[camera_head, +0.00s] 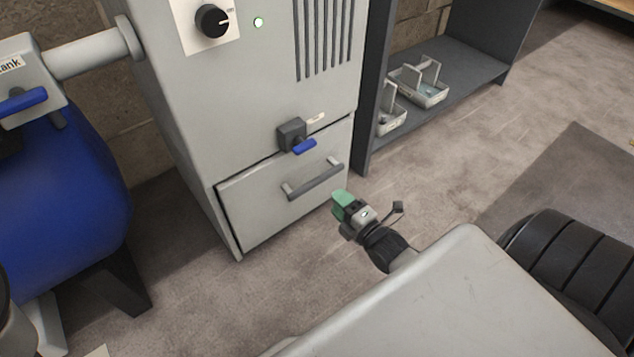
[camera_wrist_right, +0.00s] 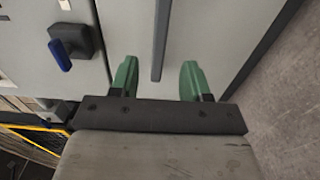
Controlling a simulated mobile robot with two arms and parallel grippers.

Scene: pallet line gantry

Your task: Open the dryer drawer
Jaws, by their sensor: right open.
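The dryer is a grey cabinet (camera_head: 235,100) with a drawer (camera_head: 245,205) at its bottom front. The drawer looks closed, with a dark seam around its front. A grey bar handle (camera_head: 313,181) is fixed across the drawer. My right gripper (camera_head: 342,198) has green fingers and is just right of the handle, apart from it in the head view. In the right wrist view the gripper (camera_wrist_right: 159,80) is open and empty. The handle (camera_wrist_right: 161,40) runs lengthwise in that view, ending between the fingertips. My left gripper is not in view.
A dark latch block with a blue lever (camera_head: 304,146) sits above the drawer. A blue tank (camera_head: 60,190) stands on the left. A dark shelf (camera_head: 450,75) holding baskets (camera_head: 420,88) stands on the right. The floor before the drawer is clear.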

